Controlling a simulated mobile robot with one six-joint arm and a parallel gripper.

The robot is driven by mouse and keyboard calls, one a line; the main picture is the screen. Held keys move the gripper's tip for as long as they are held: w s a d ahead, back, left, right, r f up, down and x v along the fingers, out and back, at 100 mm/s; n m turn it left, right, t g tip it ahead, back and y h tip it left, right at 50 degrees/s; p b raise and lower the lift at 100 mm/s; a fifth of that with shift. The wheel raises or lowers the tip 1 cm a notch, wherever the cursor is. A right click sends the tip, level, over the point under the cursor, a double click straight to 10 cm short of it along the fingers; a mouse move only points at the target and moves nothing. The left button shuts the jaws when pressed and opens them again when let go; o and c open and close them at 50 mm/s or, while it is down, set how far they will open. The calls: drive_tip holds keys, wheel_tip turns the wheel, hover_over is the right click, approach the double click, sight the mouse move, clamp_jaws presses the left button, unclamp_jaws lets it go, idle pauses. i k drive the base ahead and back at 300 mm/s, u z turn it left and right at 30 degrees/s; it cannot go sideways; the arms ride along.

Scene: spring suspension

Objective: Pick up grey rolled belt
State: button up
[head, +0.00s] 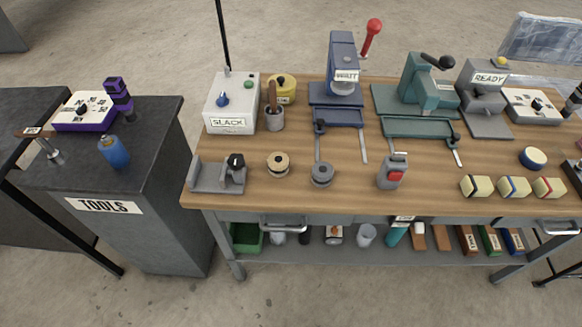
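The grey rolled belt (322,173) is a small round coil with a dark center. It sits near the front edge of the wooden workbench (350,196), left of the middle. A similar tan roll (278,165) sits just to its left, apart from it. Nothing lies on top of the grey roll. My gripper is not in view.
A grey clamp-like fixture (220,175) stands left of the rolls, and a grey block with a red button (392,172) stands to the right. Behind are the SLACK box (231,103) and a blue press (340,85). A dark TOOLS cabinet (150,225) stands left.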

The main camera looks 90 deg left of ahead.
sight(322, 173)
drive_tip(key=k, duration=0.2)
drive_tip(key=u, duration=2.9)
drive_tip(key=i, duration=0.6)
drive_tip(key=u, duration=0.05)
drive_tip(key=k, duration=0.25)
drive_tip(key=u, duration=0.05)
